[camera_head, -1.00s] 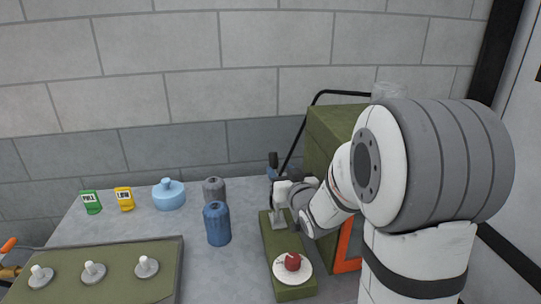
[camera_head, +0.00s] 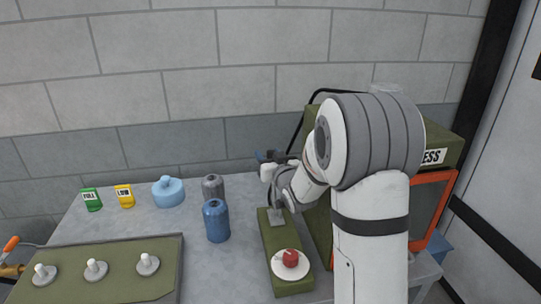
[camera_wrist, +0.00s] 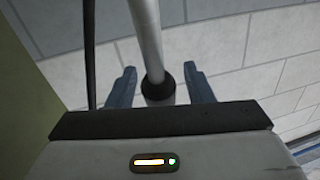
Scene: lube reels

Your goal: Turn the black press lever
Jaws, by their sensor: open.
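The green press (camera_head: 435,157) stands at the right of the bench, partly hidden behind my arm. A thin black bent bar, which looks like the press lever (camera_head: 313,97), comes off its top and runs down to the left. My gripper (camera_head: 270,156) is at the lower end of this bar, small and partly hidden. In the wrist view my gripper (camera_wrist: 165,82) is open, with two blue fingers. A grey rod (camera_wrist: 147,35) with a black end piece (camera_wrist: 158,88) lies between the fingers, with gaps on both sides. A black bar (camera_wrist: 90,50) passes left of the left finger.
A narrow green base (camera_head: 292,286) with a white disc and red knob sits below my gripper. Blue (camera_head: 215,220) and grey (camera_head: 212,187) canisters stand to its left. A green panel with white knobs (camera_head: 96,270) lies front left. A block wall is behind.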

